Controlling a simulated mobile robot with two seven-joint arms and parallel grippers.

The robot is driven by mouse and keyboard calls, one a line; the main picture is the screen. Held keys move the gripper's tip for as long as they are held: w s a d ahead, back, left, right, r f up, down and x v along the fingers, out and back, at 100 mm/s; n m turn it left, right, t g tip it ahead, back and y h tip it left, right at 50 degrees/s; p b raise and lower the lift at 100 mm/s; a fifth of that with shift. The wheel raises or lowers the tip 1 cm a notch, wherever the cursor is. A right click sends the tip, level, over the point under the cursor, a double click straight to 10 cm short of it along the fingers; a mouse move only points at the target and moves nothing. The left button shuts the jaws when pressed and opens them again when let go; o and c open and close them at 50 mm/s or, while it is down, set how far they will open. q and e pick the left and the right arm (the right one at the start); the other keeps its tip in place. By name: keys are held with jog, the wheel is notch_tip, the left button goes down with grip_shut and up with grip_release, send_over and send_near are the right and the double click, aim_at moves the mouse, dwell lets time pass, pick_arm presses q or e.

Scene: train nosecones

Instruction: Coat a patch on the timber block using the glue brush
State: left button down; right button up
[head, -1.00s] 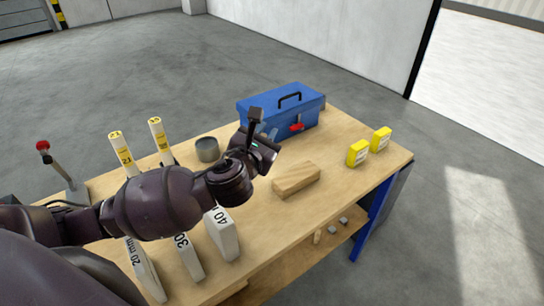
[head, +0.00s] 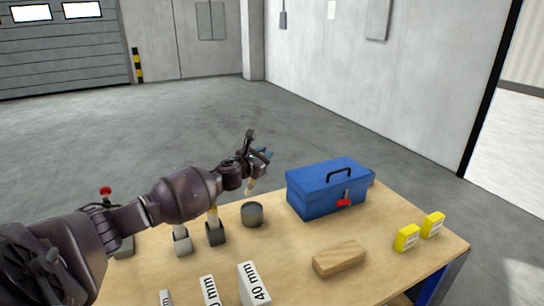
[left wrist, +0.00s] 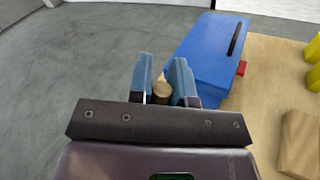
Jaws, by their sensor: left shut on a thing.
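The timber block (head: 339,258) is a pale wooden bar lying flat on the table, right of centre. It also shows at the right edge of the left wrist view (left wrist: 300,145). My left gripper (head: 263,157) has blue fingers and is raised near the grey round pot (head: 252,214), appearing above it in the head view. It is shut on a tan, round-ended handle, which I take for the glue brush (left wrist: 162,91). Its pale lower part (head: 250,186) hangs below the fingers, apart from the block. The bristles are not clear. My right gripper is not in view.
A blue toolbox (head: 320,190) with a red latch stands behind the block. Bare tabletop surrounds the timber block.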

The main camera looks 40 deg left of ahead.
pick_arm(q)
jog(key=shift+m+h, duration=0.4)
jog(key=shift+h, duration=0.1)
jog(key=f+b, duration=0.1)
jog(key=f, duration=0.1)
jog(key=f+b, duration=0.2)
jog(key=d+f+b, duration=0.1)
jog(key=f+b, duration=0.1)
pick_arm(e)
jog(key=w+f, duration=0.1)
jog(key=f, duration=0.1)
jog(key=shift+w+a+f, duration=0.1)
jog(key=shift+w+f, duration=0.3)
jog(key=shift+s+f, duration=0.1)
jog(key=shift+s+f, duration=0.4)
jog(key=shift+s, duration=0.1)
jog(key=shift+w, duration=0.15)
pick_arm(q)
jog(key=shift+f, duration=0.15)
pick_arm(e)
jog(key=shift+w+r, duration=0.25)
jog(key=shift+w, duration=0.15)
pick_arm(q)
jog(key=shift+f+b, duration=0.1)
jog(key=shift+b, duration=0.25)
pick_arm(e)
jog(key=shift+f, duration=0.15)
